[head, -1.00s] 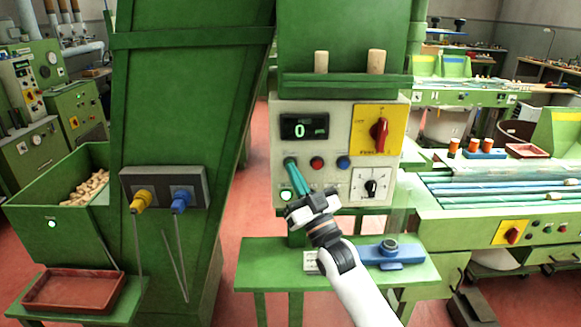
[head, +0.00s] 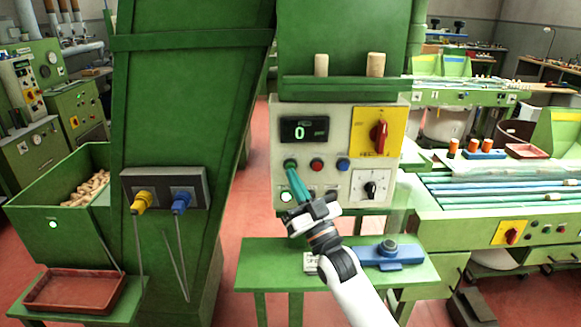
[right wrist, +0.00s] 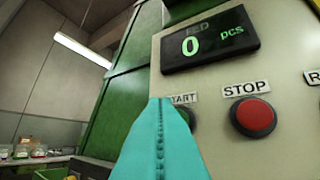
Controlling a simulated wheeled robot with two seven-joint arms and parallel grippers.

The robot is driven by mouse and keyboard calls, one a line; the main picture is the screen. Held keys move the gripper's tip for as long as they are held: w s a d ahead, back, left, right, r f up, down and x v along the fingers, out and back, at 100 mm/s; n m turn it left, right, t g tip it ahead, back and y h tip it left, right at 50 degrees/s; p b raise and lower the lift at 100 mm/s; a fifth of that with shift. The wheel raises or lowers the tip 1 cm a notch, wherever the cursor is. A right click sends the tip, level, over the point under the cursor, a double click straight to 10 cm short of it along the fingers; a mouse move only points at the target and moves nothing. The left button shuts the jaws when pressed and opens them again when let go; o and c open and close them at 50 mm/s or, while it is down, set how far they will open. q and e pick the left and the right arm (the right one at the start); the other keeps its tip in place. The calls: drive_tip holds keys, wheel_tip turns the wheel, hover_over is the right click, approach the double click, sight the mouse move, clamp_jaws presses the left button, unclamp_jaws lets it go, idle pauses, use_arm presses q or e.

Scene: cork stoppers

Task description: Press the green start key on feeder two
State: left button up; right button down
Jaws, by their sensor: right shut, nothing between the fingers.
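The feeder's control panel (head: 335,170) is cream, with a display (head: 304,128) reading 0. The green start key (head: 290,163) is at the left of the key row, and its top shows just above my fingertips. In the right wrist view my teal fingers cover most of the key, and only part of its START label (right wrist: 184,99) shows. My right gripper (head: 292,172) is shut and empty, its tips just below the key in the head view. I cannot tell whether they touch the panel. My left gripper is not in view.
A red stop key (head: 317,164) and a blue key (head: 343,164) sit to the right of the start key. A yellow plate with a red rotary switch (head: 379,132) and a black dial (head: 370,188) are further right. A green shelf (head: 262,262) stands below, carrying a blue fixture (head: 390,254).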

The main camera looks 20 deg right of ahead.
drive_tip(key=s+p, duration=0.1)
drive_tip(key=s, duration=0.1)
drive_tip(key=s+a+p, duration=0.1)
drive_tip(key=s, duration=0.1)
drive_tip(key=shift+s+a, duration=0.2)
drive_tip(key=shift+s, duration=0.2)
idle(0.5)
